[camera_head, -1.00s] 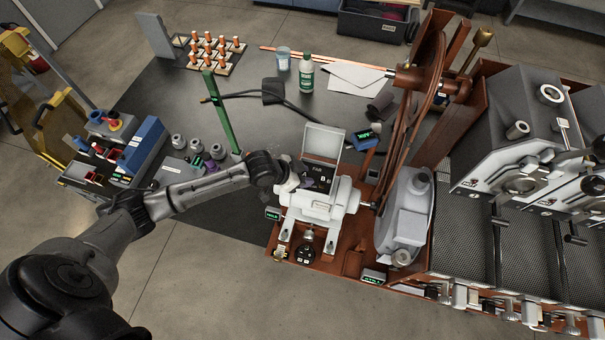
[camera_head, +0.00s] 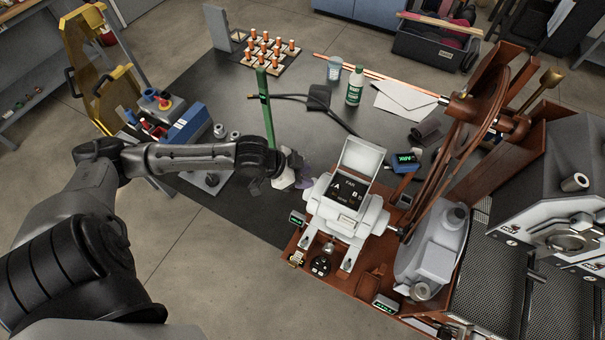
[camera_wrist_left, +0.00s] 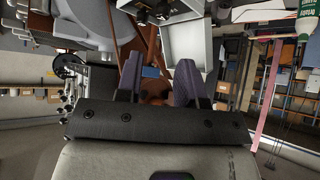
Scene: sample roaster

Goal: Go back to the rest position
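My left gripper (camera_head: 302,178) is just left of the white machine with the A/B screen (camera_head: 345,192), above the dark table mat. In the left wrist view its two purple-grey fingers (camera_wrist_left: 158,80) stand apart, and I see nothing held between them. My left arm comes in from the left, bent at the elbow. In the head view the fingers are small and partly hidden by the wrist. My right gripper is in neither view.
The copper-coloured wheel (camera_head: 470,150) and grey roaster housings (camera_head: 560,170) stand to the right. A green-labelled bottle (camera_head: 355,86) and a cup (camera_head: 334,70) stand farther back. Open floor lies at the front left.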

